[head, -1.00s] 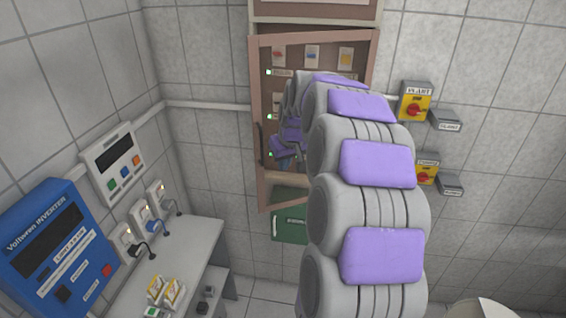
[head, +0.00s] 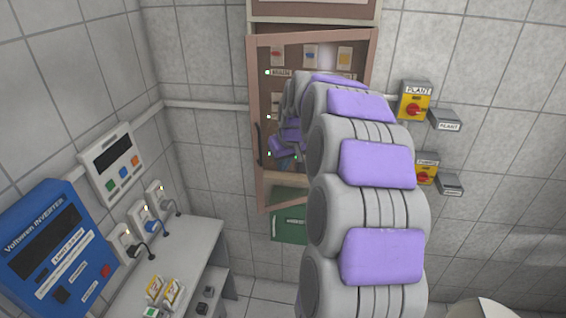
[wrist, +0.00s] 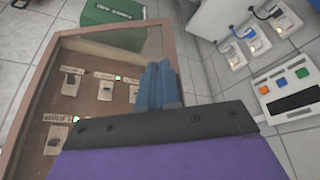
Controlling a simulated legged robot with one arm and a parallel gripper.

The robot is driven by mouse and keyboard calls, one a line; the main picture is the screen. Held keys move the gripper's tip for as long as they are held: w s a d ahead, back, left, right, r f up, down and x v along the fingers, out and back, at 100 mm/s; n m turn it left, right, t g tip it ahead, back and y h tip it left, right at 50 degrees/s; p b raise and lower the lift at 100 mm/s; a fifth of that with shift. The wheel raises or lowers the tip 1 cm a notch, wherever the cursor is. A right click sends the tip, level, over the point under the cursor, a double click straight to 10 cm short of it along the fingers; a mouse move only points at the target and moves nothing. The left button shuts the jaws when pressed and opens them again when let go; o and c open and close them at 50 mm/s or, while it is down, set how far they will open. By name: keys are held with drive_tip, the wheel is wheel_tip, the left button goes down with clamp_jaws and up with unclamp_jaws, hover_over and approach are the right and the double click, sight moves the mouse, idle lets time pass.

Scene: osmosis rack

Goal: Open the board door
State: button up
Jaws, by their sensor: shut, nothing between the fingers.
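The board door (head: 316,38) is a brown frame on the wall cabinet in the head view, with switches and lit green lamps showing within it. It looks slightly ajar, though the gap is hard to judge. Its dark upright handle (head: 258,145) is on the left side. My gripper (wrist: 158,82) is shut and empty, its blue fingers side by side in the wrist view, in front of the switch panel and beside the door frame (wrist: 170,45). In the head view my arm covers the door's right and lower middle. The handle cannot be made out in the wrist view; contact with the door is unclear.
A green box (head: 289,229) is below the door. A blue inverter (head: 57,245), a white control panel (head: 112,163) and a grey bench (head: 190,245) are at left. Bare wall lies left of the door.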

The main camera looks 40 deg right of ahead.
drive_tip(key=o, duration=0.3)
drive_tip(key=shift+d, duration=0.2)
drive_tip(key=o, duration=0.3)
drive_tip(key=shift+a, duration=0.2)
drive_tip(key=shift+o, duration=0.2)
drive_tip(key=shift+a, duration=0.25)
drive_tip(key=shift+r, duration=0.15)
drive_tip(key=b+v, duration=0.2)
drive_tip(key=v, duration=1.5)
drive_tip(key=shift+s, duration=0.15)
drive_tip(key=shift+c, duration=0.5)
